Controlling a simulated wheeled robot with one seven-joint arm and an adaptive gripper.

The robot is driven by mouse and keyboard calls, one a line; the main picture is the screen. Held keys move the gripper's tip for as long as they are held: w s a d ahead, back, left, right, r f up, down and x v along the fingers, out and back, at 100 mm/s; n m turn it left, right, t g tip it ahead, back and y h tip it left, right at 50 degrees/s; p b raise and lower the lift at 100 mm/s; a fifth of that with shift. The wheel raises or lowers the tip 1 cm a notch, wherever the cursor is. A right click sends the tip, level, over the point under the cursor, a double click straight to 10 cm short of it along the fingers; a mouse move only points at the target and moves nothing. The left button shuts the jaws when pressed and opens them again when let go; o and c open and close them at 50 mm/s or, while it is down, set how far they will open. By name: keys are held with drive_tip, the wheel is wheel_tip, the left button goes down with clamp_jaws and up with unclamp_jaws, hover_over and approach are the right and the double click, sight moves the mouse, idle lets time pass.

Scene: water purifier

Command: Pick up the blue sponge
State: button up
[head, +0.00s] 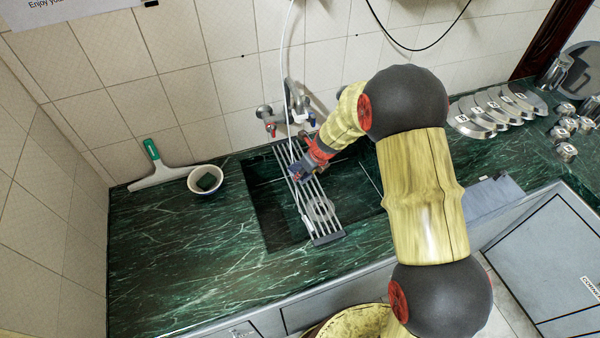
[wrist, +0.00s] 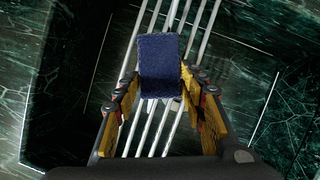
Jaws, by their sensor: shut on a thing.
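The blue sponge (wrist: 160,66) is a dark blue rectangular block in the middle of the wrist view. My gripper (wrist: 160,88) has its fingers on the left and right sides of the sponge and is shut on it. In the head view, my gripper (head: 301,169) is over the metal rack across the sink, with the sponge (head: 296,172) showing as a small blue patch at its tip. I cannot tell whether the sponge touches the rack bars.
The metal rack (head: 328,239) spans the dark green sink (head: 268,205). A faucet (head: 266,113) with a white hose stands behind it.

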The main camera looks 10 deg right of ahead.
sight(305, 174)
drive_tip(key=shift+r+p, duration=0.3)
drive_tip(key=shift+r, duration=0.15)
drive_tip(key=v, duration=0.1)
drive_tip(key=p+v, duration=0.1)
drive_tip(key=v, duration=0.1)
drive_tip(key=shift+w+a, duration=0.15)
drive_tip(key=shift+w, duration=0.1)
drive_tip(key=s+d, duration=0.9)
drive_tip(key=s, duration=0.6)
drive_tip(key=shift+w+d+f, duration=0.1)
drive_tip(key=shift+f, duration=0.05)
drive_tip(key=shift+o, duration=1.3)
drive_tip(key=c, duration=0.4)
drive_tip(key=shift+c, duration=0.3)
drive_tip(key=shift+d, duration=0.1)
